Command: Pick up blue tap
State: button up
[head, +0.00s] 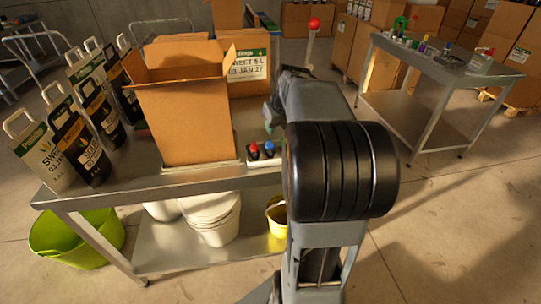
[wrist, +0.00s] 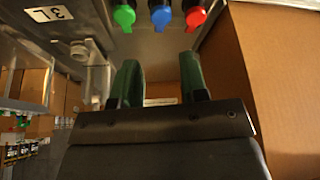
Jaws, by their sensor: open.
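The blue tap (wrist: 160,15) is at the top of the wrist view, between a green tap (wrist: 124,16) and a red tap (wrist: 195,17). In the head view the blue tap (head: 268,149) shows beside the red one (head: 253,151) on the metal table, right of the large carton; the green tap is not visible there. My gripper (wrist: 160,62) is open and empty. Its two green fingers are apart, and the blue tap lies beyond the gap between them, not touching. In the head view my arm hides most of the gripper.
A tall open carton (head: 185,115) stands close beside the taps and fills the right of the wrist view (wrist: 280,80). Several printed bags (head: 80,145) stand at the table's left. A second table (head: 445,65) with small items is at the right, with open floor between.

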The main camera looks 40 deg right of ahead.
aim_at(270, 145)
jog(key=x, duration=1.2)
jog(key=shift+s, duration=0.1)
jog(key=shift+c, duration=0.4)
jog(key=c, duration=0.5)
